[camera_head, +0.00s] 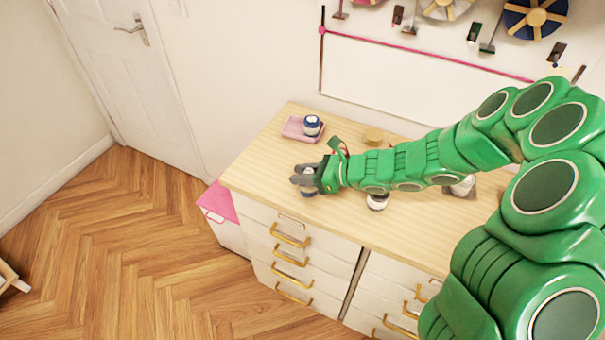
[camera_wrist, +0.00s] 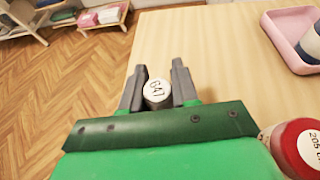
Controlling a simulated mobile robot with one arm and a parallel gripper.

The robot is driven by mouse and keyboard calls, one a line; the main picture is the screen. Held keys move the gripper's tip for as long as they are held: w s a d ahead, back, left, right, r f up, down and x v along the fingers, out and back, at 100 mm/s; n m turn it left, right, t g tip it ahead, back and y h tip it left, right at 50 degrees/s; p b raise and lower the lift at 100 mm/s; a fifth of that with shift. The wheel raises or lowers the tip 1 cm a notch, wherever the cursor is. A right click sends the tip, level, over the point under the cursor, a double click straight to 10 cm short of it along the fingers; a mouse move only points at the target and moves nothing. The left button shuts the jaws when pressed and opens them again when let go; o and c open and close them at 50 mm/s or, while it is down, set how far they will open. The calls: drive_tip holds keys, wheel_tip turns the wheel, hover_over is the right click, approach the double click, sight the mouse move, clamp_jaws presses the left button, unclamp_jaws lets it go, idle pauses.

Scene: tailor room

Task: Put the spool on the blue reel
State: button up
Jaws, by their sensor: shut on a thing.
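My gripper (camera_head: 300,181) is over the left front part of the wooden cabinet top, shut on a spool (camera_head: 308,184) that is mostly hidden by the fingers. In the wrist view the spool's round white end (camera_wrist: 156,91), marked 647, shows between the two grey fingers of my gripper (camera_wrist: 157,78). I cannot tell whether the spool touches the cabinet top. A dark blue reel (camera_head: 519,20) with wooden spokes is on the wall at the upper right, partly cut off by the picture's edge.
A pink tray (camera_head: 292,131) holds a blue and white spool (camera_head: 312,125). A red spool (camera_wrist: 300,146) is close to my gripper's right in the wrist view. Other spools (camera_head: 377,202) and a round wooden piece (camera_head: 373,135) stand near my arm.

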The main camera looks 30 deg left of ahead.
drive_tip(key=shift+f, duration=0.1)
drive_tip(key=o, duration=1)
drive_tip(key=shift+w+d+r, duration=0.15)
drive_tip(key=shift+d+r, duration=0.15)
drive_tip(key=shift+d, duration=0.25)
drive_tip(key=shift+v, duration=5.4)
